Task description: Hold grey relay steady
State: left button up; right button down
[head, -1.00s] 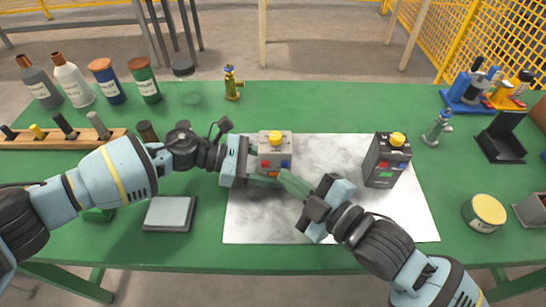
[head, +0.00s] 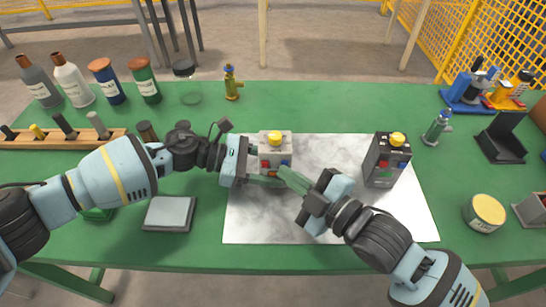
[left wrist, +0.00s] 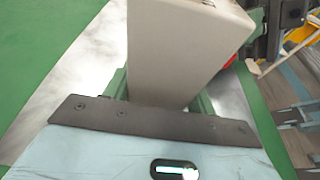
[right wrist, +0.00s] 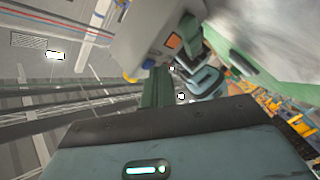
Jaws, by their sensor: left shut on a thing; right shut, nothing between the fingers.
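The grey relay (head: 275,147), a box with a yellow knob on top and coloured buttons on its front, stands on the pale marbled sheet. My left gripper (head: 262,176) is shut on it from the left; the left wrist view shows the relay's plain side (left wrist: 180,45) between the green fingers. My right gripper (head: 284,173) is shut and empty, its fingertips close to the relay's lower front. In the right wrist view the relay (right wrist: 143,32) is just beyond the closed fingers (right wrist: 157,88). I cannot tell whether they touch it. The fingers partly hide the relay's lower front.
A dark relay (head: 384,163) with a yellow knob stands on the sheet's right part. A grey square plate (head: 169,214) lies left of the sheet. A round tin (head: 485,213) and a black holder (head: 503,145) are at right. Bottles (head: 72,83) line the back left.

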jog(key=shift+s, duration=0.45)
jog(key=shift+s, duration=0.1)
jog(key=shift+s, duration=2.95)
pick_arm(q)
jog(key=o, duration=1.1)
jog(key=shift+c, duration=0.2)
